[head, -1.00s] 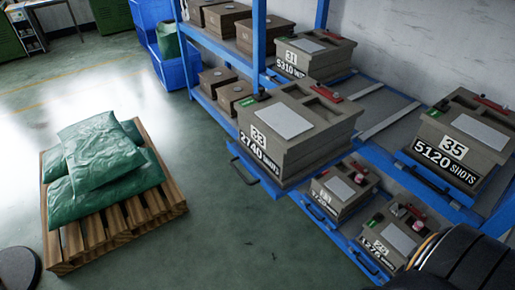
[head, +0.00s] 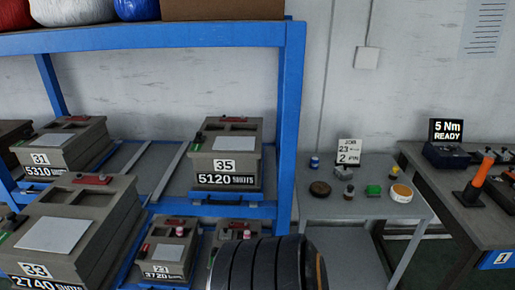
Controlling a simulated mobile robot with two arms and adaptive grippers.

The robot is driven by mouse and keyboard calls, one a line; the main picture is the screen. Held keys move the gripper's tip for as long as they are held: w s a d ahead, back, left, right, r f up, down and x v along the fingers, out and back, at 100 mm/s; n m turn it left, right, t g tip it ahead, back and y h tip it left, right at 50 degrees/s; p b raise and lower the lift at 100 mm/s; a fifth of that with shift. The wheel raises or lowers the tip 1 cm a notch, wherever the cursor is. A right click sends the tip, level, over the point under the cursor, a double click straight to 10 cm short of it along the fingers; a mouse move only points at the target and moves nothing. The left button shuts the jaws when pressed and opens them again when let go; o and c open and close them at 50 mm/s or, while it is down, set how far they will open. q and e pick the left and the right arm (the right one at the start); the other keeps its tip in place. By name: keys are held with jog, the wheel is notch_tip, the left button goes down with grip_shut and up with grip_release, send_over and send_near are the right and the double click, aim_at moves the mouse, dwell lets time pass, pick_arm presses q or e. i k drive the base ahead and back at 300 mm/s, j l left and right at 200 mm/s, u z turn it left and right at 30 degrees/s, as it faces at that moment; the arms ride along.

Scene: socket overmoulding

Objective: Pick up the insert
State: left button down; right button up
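The box-like grey-brown mould blocks on the blue rack carry number plates. A smaller block marked 23 (head: 166,254) sits low on the rack, with a pink-topped part on it. Another small block (head: 229,230) is beside it, partly hidden by my dark ribbed arm link. Larger blocks are marked 33 (head: 69,234), 31 (head: 62,145) and 35 (head: 226,158). A job card (head: 348,153) on the grey side table appears to read 23 and 2 PIN. I cannot tell which item is the insert. Neither gripper is in view.
The grey side table (head: 388,207) holds several small items, including a green block (head: 373,193) and a round orange-and-white item (head: 401,193). A bench at right has a screen (head: 446,131) reading 5 Nm READY and an orange-handled tool (head: 480,178). A blue rack post (head: 289,120) stands between.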

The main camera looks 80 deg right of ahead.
aim_at(343, 172)
jog(key=z, duration=3.35)
jog(key=i+j, duration=0.2)
jog(key=i+j+u, duration=0.1)
jog(key=i, duration=0.3)
jog(key=j, duration=0.1)
